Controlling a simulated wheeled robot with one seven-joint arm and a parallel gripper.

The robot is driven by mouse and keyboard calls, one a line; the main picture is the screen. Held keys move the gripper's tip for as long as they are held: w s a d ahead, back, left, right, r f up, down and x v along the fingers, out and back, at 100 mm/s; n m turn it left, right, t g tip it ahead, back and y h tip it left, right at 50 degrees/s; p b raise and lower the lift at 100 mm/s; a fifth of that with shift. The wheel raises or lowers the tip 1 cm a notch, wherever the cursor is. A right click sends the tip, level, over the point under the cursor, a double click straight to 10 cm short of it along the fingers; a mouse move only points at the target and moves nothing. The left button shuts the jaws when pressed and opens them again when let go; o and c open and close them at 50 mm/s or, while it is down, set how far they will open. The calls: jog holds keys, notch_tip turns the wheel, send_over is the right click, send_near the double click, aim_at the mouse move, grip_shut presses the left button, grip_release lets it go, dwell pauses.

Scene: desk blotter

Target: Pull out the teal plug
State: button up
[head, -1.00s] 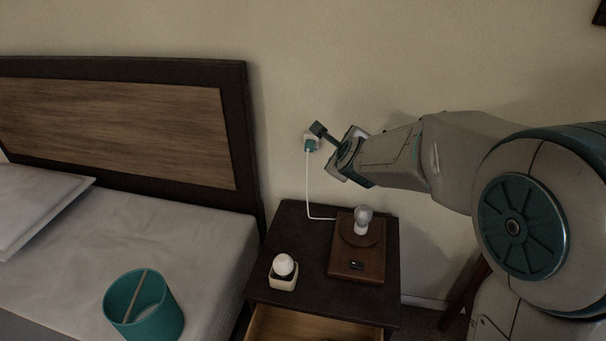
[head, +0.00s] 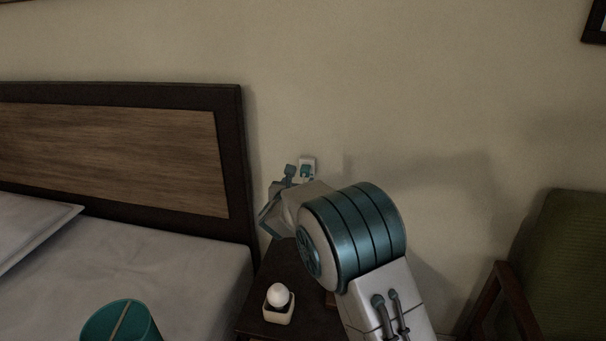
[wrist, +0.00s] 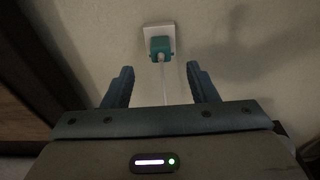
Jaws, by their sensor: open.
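The teal plug (wrist: 160,46) sits in a white wall outlet (wrist: 172,31), with a white cord hanging straight down from it. My gripper (wrist: 158,84) is open and empty in the wrist view. Its two fingers point toward the wall, below the plug and to either side of the cord, apart from the plug. In the head view my gripper (head: 298,175) is close to the outlet, and its fingers are partly hidden.
A dark nightstand (head: 257,298) stands below the outlet, with a white egg-like object in a holder (head: 278,305) on it. The bed headboard (head: 232,150) is close on the left. A teal bin (head: 122,322) is in front, and a green chair (head: 560,250) stands right.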

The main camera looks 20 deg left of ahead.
aim_at(304, 172)
jog(key=w, duration=0.2)
jog(key=w+f, duration=0.1)
jog(key=w, duration=0.2)
jog(key=w+p, duration=0.1)
jog(key=w, duration=0.2)
jog(key=shift+w+a+f, duration=0.2)
jog(key=shift+w, duration=0.05)
jog(key=c, duration=1)
